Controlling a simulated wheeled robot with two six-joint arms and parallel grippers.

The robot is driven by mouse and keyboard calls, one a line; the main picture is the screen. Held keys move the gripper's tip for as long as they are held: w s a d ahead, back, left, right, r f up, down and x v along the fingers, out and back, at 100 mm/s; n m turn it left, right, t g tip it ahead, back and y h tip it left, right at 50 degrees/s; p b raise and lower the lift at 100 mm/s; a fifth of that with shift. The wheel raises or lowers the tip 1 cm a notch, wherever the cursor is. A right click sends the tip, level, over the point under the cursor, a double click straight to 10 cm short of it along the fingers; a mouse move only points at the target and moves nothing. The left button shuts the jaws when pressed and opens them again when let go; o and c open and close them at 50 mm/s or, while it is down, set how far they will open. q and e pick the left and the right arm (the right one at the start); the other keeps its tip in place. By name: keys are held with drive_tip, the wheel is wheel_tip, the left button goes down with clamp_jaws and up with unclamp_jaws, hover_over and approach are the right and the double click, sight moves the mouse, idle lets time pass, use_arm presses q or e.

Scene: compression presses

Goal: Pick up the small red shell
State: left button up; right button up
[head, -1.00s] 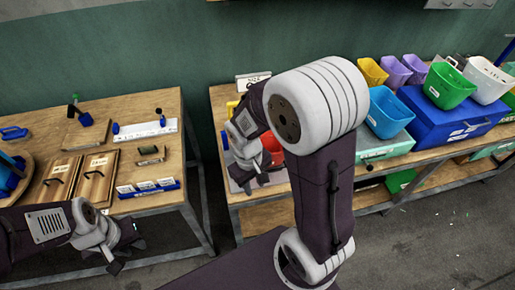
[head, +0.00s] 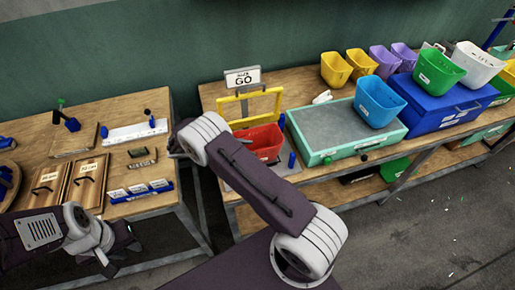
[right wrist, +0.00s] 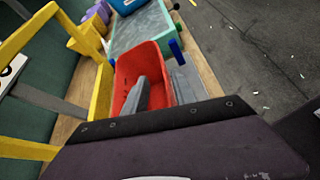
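The small red shell (head: 262,140) is an open red bin sitting on a grey plate beneath a yellow frame (head: 250,106). In the right wrist view the red shell (right wrist: 155,62) is straight ahead, with grey finger-like metal of my right gripper (right wrist: 140,92) overlapping it. I cannot tell whether it touches the shell or how wide the fingers are. In the head view my right gripper is hidden behind my arm, left of the shell. My left gripper (head: 106,246) hangs low at the left, in front of the left table; its opening is unclear.
A GO sign (head: 243,77) stands behind the frame. A teal-edged box (head: 340,130) is right of the shell, with blue, green, white, yellow and purple bins beyond. Small blue posts flank the plate. A gap separates the left table (head: 100,115) from this bench.

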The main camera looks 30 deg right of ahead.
sight(257, 151)
drive_tip(key=shift+s+d+f, duration=0.1)
drive_tip(key=shift+d, duration=0.1)
drive_tip(key=p+x, duration=0.1)
drive_tip(key=x, duration=0.1)
drive_tip(key=p+x, duration=0.1)
drive_tip(key=x, duration=0.1)
drive_tip(key=shift+a+f, duration=0.2)
drive_tip(key=shift+f, duration=0.1)
drive_tip(key=shift+d+f, duration=0.3)
drive_tip(key=shift+d, duration=0.05)
drive_tip(key=shift+a, duration=0.15)
clamp_jaws()
idle(0.5)
